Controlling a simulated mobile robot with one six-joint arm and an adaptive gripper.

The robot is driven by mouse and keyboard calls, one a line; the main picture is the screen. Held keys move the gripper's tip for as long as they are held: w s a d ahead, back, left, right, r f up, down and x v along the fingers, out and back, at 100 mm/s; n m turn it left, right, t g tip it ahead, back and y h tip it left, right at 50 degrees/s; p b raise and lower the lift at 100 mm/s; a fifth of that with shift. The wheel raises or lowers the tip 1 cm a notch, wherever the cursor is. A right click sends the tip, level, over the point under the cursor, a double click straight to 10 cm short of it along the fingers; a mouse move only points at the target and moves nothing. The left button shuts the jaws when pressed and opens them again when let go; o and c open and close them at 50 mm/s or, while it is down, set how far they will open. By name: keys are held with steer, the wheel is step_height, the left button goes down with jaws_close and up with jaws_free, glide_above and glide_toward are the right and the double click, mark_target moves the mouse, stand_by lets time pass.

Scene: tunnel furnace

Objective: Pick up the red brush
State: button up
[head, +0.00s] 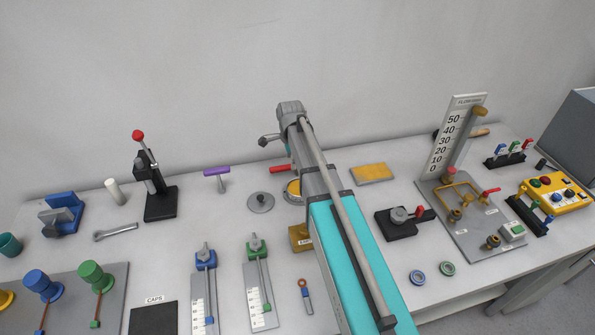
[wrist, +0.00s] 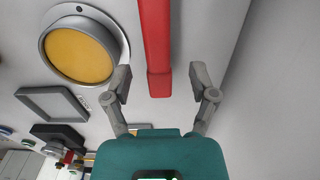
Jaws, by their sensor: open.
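The red brush shows as a long red handle (wrist: 158,45) in the wrist view, running from the top edge down to a blunt end. A short red piece (head: 281,169) left of my arm in the head view appears to be the same handle; the rest of it is hidden behind my arm. I cannot see bristles. My gripper (wrist: 160,82) is open, with one finger on each side of the handle's lower end and a gap on both sides. I cannot tell how far the handle lies beneath the fingertips. My fingers are not clear in the head view.
A round yellow-topped dish (wrist: 78,55) lies close left of the handle in the wrist view, with a grey square frame (wrist: 52,103) below it. A purple-handled tool (head: 217,172) and a grey disc with a knob (head: 260,202) stand left of my arm. A yellow pad (head: 371,173) lies right.

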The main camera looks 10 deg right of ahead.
mark_target(289, 170)
steer(key=shift+s+f+b, duration=0.1)
steer(key=shift+f+b, duration=1.15)
steer(key=shift+f, duration=0.3)
jaws_close()
